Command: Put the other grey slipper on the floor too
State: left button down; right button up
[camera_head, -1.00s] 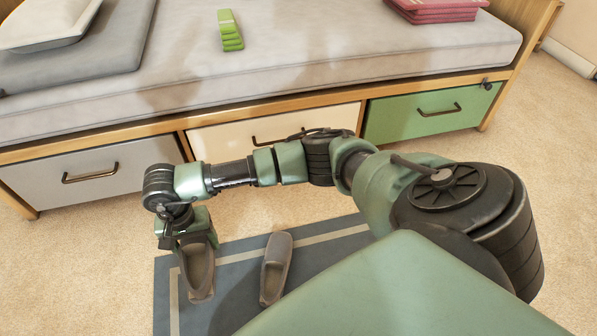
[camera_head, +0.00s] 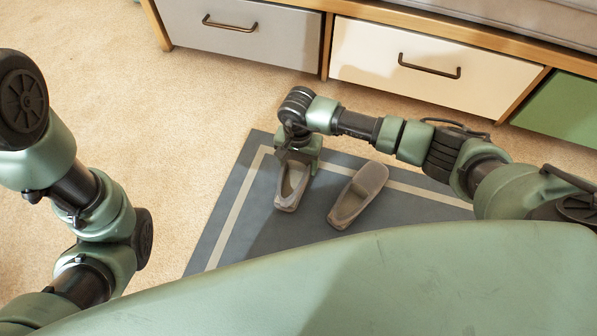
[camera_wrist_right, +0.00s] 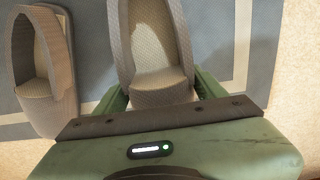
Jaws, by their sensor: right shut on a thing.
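In the right wrist view this slipper (camera_wrist_right: 152,45) sits between the fingers of my right gripper (camera_wrist_right: 160,92). It is over the blue-grey mat; whether it touches the mat I cannot tell. The other grey slipper (camera_head: 358,196) lies on the mat to the right, apart from the gripper, and also shows in the right wrist view (camera_wrist_right: 45,70). My left arm shows at the left of the head view, but its gripper is not visible.
The blue-grey mat (camera_head: 235,222) with a pale border lies on the beige carpet (camera_head: 200,120). Behind it stands a bed base with a grey drawer (camera_head: 240,30), a cream drawer (camera_head: 430,65) and a green drawer (camera_head: 565,108). Carpet left of the mat is clear.

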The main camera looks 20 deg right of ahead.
aim_at(298, 171)
notch_tip(298, 171, down, 4)
jog(key=shift+b, duration=1.2)
jog(key=shift+r, duration=0.1)
jog(key=o, duration=1.6)
